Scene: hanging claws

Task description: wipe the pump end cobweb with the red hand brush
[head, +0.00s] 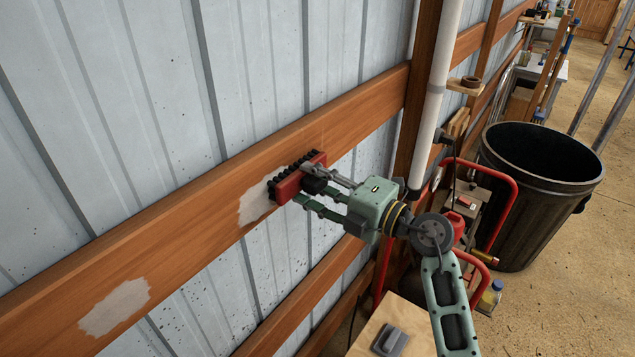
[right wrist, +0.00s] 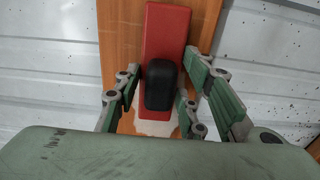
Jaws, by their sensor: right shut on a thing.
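The red hand brush (head: 297,178) has a red block, black bristles and a black grip. My right gripper (head: 318,192) is shut on its black grip, which shows between the fingers in the right wrist view (right wrist: 160,86). The brush is at the wooden wall rail (head: 190,215), over the upper right part of a pale cobweb patch (head: 254,204). Whether the bristles touch the rail I cannot tell. A second pale patch (head: 114,306) lies farther left on the same rail, uncovered. My left gripper is not in view.
A white vertical pipe (head: 435,95) and wooden post stand right of the brush. A black bin (head: 540,190) and a red-framed machine (head: 490,200) stand on the floor at right. A wooden box top (head: 385,335) is below my right arm.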

